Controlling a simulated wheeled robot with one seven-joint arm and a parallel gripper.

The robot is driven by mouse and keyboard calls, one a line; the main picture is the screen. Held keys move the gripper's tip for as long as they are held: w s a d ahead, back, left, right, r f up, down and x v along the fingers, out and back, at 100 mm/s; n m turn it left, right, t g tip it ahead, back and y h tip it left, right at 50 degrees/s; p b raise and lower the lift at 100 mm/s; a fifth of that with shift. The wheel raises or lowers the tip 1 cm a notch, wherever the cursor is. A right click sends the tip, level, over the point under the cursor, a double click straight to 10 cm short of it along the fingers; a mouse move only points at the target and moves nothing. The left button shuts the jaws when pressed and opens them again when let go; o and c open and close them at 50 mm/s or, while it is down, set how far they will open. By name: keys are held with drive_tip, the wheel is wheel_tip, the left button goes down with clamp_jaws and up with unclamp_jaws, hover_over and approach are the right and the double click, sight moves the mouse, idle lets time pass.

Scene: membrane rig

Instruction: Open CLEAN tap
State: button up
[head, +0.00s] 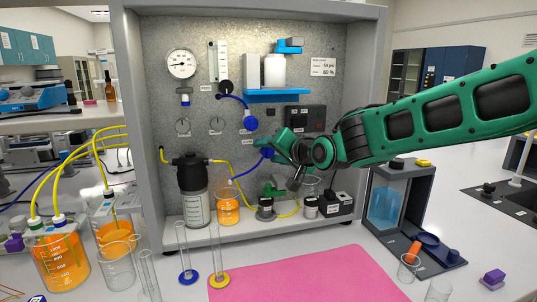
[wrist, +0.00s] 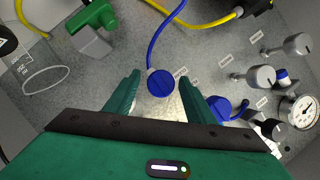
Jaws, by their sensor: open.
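Two blue taps are on the grey metal panel. The lower one (head: 267,152) has a blue hose and is partly hidden by my gripper. In the wrist view this round blue knob (wrist: 161,84) sits between my fingertips, with small labels beside it that I cannot read clearly. The upper blue tap (head: 250,122) also has a blue hose; it shows right of my fingers in the wrist view (wrist: 219,108). I cannot read which is marked CLEAN. My gripper (wrist: 159,82) is open, one finger each side of the lower knob; contact cannot be told.
Grey knobs (head: 217,125) and a pressure gauge (head: 181,64) are on the panel. Below stand a dark-capped filter vessel (head: 192,185), an orange beaker (head: 228,207) and a green-topped valve (head: 273,187). A pink mat (head: 300,277) lies in front.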

drive_tip(key=shift+w+a+f, duration=0.15)
drive_tip(key=shift+w+a, duration=0.1)
drive_tip(key=shift+w, duration=0.1)
drive_tip(key=c, duration=1.1)
